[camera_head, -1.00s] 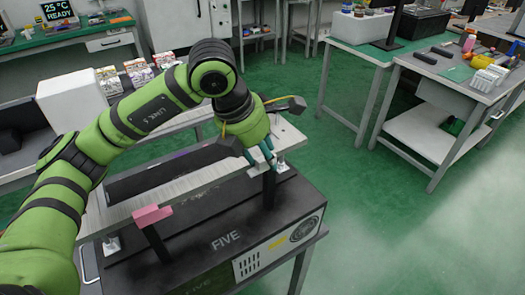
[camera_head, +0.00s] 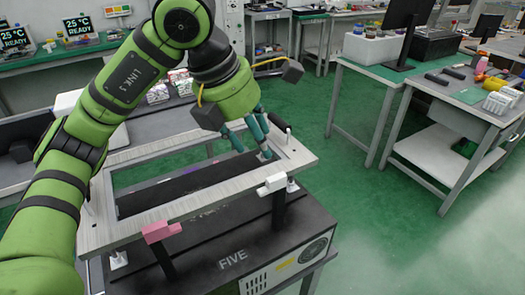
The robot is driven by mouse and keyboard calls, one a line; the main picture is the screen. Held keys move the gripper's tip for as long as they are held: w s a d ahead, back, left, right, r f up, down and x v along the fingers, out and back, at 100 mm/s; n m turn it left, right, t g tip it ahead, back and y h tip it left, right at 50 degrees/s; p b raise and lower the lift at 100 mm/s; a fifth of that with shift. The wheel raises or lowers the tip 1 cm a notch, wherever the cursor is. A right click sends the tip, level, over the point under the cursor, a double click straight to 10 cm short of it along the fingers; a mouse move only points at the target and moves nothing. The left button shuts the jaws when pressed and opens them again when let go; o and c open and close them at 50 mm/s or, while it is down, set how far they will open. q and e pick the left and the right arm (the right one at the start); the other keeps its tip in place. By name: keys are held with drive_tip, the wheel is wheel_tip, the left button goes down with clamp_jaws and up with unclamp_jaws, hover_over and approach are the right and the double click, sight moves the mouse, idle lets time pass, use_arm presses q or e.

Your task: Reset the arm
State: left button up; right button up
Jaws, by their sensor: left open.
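My left gripper (camera_head: 258,148), with teal fingers, is open, points down and appears empty. It is over the far right part of a grey rectangular frame (camera_head: 211,203). My right gripper is not in view.
A short black cylinder (camera_head: 279,122) shows just behind the fingers. A grey table (camera_head: 448,100) with tools stands at the right, and a green-topped table (camera_head: 372,62) is beside it. Green floor (camera_head: 355,200) is clear at the right. Small boxes lie behind my arm.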

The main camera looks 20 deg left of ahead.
use_arm(q)
drive_tip(key=shift+s+a+r, duration=0.1)
drive_tip(key=shift+s+r, duration=0.05)
drive_tip(key=shift+r, duration=0.25)
